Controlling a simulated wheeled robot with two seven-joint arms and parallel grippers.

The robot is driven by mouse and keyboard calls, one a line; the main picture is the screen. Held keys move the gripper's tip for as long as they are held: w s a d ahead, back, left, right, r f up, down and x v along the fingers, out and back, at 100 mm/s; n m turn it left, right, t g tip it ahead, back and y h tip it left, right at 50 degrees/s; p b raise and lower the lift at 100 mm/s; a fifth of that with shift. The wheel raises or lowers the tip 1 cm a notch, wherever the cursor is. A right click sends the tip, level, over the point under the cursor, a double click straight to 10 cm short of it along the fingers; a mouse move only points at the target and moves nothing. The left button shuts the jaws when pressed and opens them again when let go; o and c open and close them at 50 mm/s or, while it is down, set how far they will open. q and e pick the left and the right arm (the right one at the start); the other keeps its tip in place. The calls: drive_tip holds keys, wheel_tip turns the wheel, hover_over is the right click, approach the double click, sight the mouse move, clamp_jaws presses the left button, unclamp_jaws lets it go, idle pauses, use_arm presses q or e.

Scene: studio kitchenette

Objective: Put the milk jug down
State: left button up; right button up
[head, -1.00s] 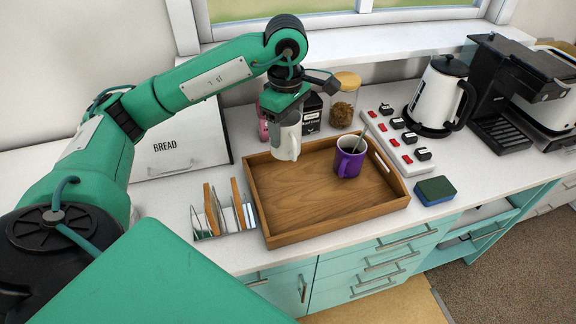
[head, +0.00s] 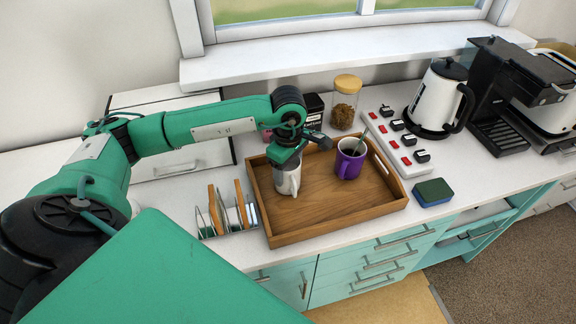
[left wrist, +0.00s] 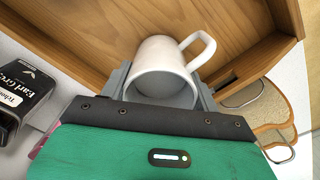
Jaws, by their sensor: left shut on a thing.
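The white milk jug (head: 288,180) is at the left side of the wooden tray (head: 312,224), upright or nearly so. My left gripper (head: 286,165) is shut on it from above. In the left wrist view the jug (left wrist: 160,62) sits between the fingers of my left gripper (left wrist: 164,88), with its handle toward the upper right. It is low over the tray floor; I cannot tell if its base touches. A purple mug (head: 349,160) with a spoon stands in the tray to the right. My right gripper is not in view.
A rack with toast-like slices (head: 226,212) stands left of the tray. A sponge (head: 433,192), a power strip (head: 397,146) and a kettle (head: 438,97) are to the right. A glass jar (head: 345,104) and a dark tea box (head: 313,110) stand behind. The tray's front middle is clear.

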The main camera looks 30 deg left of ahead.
use_arm(q)
drive_tip(key=shift+f, duration=0.15)
drive_tip(key=o, duration=1.2)
drive_tip(key=shift+r, duration=0.35)
wheel_tip(320, 180, up, 12)
drive_tip(key=b, duration=0.3)
drive_tip(key=shift+f, duration=0.15)
